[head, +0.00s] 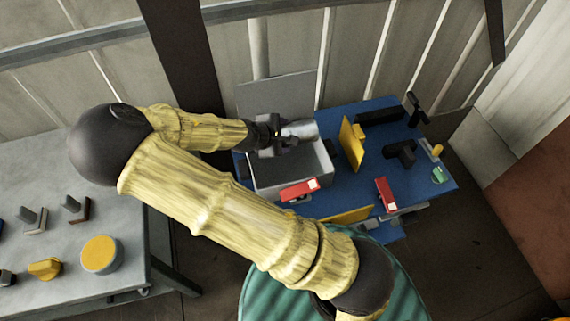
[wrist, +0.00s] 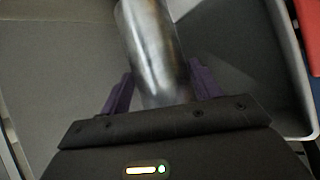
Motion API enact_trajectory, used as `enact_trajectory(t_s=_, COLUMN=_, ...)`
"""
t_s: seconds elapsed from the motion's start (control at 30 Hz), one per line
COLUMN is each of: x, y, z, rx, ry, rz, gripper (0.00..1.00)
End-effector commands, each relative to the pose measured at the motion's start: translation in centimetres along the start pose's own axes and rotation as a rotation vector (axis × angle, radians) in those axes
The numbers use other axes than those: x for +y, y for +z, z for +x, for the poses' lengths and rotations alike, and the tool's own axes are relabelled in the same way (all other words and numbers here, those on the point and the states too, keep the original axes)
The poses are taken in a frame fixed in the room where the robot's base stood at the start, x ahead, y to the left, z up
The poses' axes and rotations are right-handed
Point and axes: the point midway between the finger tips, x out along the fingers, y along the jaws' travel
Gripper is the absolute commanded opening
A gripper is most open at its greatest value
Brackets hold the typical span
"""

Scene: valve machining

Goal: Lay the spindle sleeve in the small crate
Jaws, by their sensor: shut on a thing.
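The spindle sleeve (head: 300,130) is a shiny grey metal cylinder. It also shows in the wrist view (wrist: 152,50), between the two purple fingers. My gripper (head: 280,138) is shut on the sleeve, and in the wrist view (wrist: 160,92) its fingers sit on either side of it. The small crate (head: 328,166) is a grey open box on the blue table, with a raised lid or panel at its back. The sleeve is over the crate's opening near its back edge. In the wrist view the crate's grey wall (wrist: 290,65) is at the right. I cannot tell whether the sleeve touches the crate.
The blue table (head: 425,185) holds yellow plates (head: 352,142), a black part (head: 400,150) and red clamps (head: 386,194) right of the crate. One red piece (head: 299,190) is at the crate's front. A grey table (head: 140,240) with several small parts stands left.

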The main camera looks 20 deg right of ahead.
Motion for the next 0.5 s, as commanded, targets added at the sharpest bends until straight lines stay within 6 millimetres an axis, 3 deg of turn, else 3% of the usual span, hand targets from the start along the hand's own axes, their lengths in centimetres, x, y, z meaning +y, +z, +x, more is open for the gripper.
enact_trajectory(t_s=0.33, x=0.1, y=0.0, z=0.1, rx=0.000, ry=0.003, rz=0.002, gripper=0.00)
enact_trajectory(t_s=0.5, x=-0.9, y=-0.6, z=1.2, rx=-0.001, ry=0.003, rz=0.001, gripper=0.00)
